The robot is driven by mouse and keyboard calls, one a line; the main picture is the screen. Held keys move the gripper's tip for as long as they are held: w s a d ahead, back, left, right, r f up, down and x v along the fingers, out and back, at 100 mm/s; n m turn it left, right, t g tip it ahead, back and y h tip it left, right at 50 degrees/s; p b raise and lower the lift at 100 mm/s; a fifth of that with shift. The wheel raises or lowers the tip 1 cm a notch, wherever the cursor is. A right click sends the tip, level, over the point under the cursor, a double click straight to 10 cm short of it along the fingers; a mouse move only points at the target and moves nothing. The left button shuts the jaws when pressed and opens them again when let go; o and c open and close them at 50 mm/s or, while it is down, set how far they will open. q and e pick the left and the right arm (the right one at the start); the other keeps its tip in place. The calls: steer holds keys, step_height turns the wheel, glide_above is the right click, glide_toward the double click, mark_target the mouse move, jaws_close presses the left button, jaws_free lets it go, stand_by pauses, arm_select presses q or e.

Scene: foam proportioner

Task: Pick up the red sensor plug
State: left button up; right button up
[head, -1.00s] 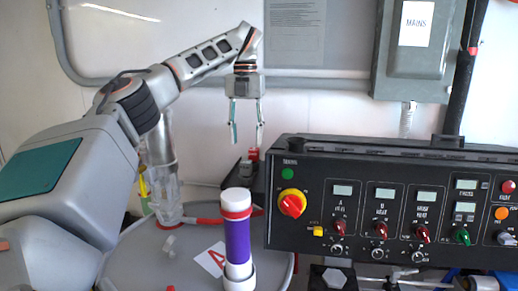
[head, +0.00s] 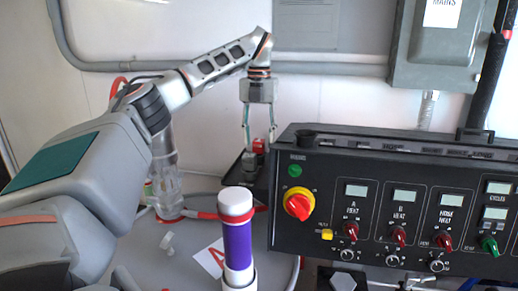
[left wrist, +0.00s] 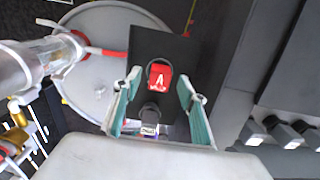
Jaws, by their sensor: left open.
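The red sensor plug (head: 259,143) stands on a black shelf (head: 234,177) left of the control box. In the left wrist view the red plug (left wrist: 160,77) shows a white letter A and lies between the fingertips. My left gripper (head: 260,146) points down over it, open, with one teal-padded finger on each side. I cannot tell whether either finger touches it. A grey plug (head: 250,163) stands just in front of it, and it also shows in the left wrist view (left wrist: 150,116). My right gripper is in neither view.
The black control box (head: 400,205) with knobs and displays stands close to the right of the shelf. A white-capped purple cylinder (head: 237,240) stands in front, on a grey drum lid (head: 188,250). A clear tube (head: 166,185) stands to the left.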

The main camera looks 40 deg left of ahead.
mark_target(259, 140)
arm_select(q)
steer(key=shift+f, duration=0.9)
jaws_close()
steer(key=shift+r, duration=0.15)
step_height(259, 140, up, 15)
stand_by(0.3)
steer(key=shift+f, duration=0.2)
